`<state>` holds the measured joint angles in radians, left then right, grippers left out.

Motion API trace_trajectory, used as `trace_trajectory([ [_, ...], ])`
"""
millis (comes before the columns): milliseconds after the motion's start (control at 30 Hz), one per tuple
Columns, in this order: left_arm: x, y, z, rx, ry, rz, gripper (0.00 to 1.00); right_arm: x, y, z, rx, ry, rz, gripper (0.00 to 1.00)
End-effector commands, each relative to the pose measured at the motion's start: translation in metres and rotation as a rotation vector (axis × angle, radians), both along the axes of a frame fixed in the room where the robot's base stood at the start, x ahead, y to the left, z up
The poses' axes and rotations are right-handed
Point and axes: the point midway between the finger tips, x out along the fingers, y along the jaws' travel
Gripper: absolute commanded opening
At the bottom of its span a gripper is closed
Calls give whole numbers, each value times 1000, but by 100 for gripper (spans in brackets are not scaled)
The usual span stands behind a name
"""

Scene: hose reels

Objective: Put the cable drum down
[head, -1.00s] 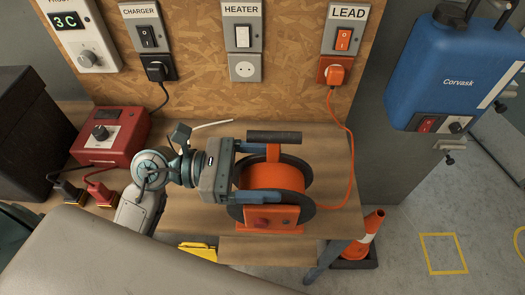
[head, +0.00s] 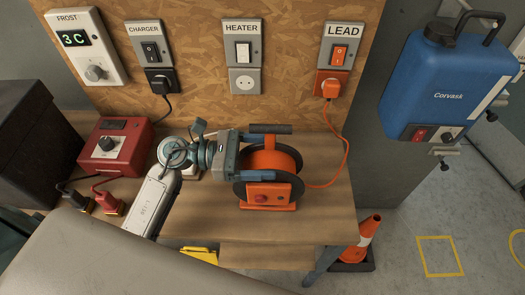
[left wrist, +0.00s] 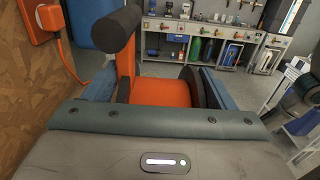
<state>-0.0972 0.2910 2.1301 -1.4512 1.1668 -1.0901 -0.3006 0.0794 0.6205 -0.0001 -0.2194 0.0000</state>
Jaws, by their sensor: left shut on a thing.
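The cable drum (head: 268,162) has an orange core, dark round flanges, a black-gripped handle and an orange front panel with a red socket. It stands upright at the bench top (head: 325,205); I cannot tell whether its base fully touches. My left gripper (head: 262,155) comes from the left and is shut on the drum, its blue fingers along the frame's sides. In the left wrist view the drum's orange frame (left wrist: 160,92) lies between the fingers. An orange lead (head: 342,150) runs from the drum to the LEAD socket plug (head: 330,88). My right gripper is out of view.
A red box (head: 115,148) with a dial and a dark case (head: 35,130) are at the left. A blue Corvask tank (head: 440,85) hangs at the right. A traffic cone (head: 360,240) stands beside the bench. Bare bench lies in front and right of the drum.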

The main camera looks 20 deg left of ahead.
Motion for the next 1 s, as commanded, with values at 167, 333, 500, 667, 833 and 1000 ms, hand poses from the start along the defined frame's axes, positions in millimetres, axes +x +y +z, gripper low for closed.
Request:
trace_trajectory([
  [167,0,0,2,-3,-4,0,7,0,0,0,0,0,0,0],
  [333,0,0,-3,0,-1,0,80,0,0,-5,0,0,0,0],
  [500,0,0,-2,0,-1,0,100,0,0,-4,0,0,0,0],
  [667,0,0,-2,0,-1,0,100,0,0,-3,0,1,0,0],
  [833,-1,3,-2,2,0,0,100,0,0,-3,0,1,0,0],
  [1000,-5,18,-4,6,-2,0,100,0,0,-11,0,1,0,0],
])
